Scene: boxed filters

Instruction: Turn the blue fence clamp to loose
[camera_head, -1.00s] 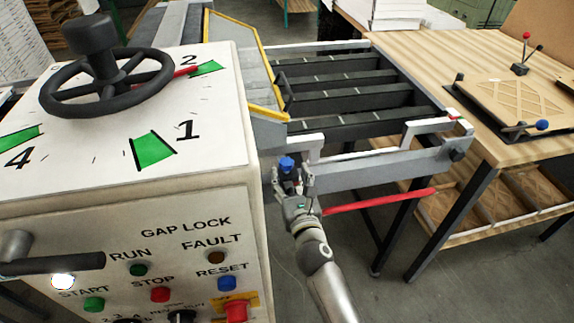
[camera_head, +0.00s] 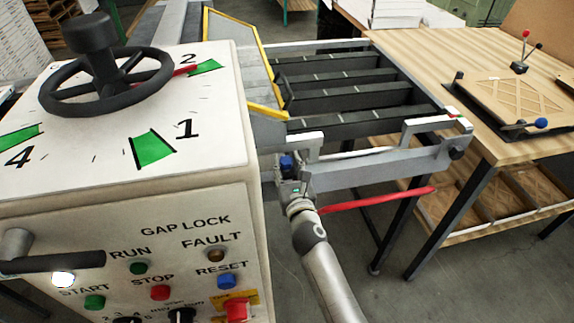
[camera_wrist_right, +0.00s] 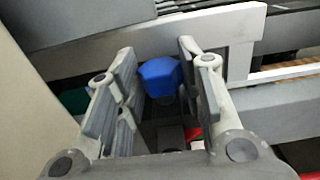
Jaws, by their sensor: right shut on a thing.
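The blue fence clamp (camera_head: 287,162) shows as a small blue knob at the near left end of the grey rail, just right of the machine cabinet. My right gripper (camera_head: 293,176) is at it, its arm coming up from below, and hides part of it. In the right wrist view the blue knob (camera_wrist_right: 160,76) sits between the two finger pads of my right gripper (camera_wrist_right: 156,72), which is shut on it. The knob's lower part and exact contact are hard to make out. My left gripper is not in view.
The white control cabinet (camera_head: 200,235) with a black handwheel (camera_head: 105,85) stands close on the left. A red bar (camera_head: 375,201) sticks out just right of my right wrist. Dark slats (camera_head: 345,98) lie behind the rail (camera_head: 380,170). A wooden table (camera_head: 420,60) stands on the right.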

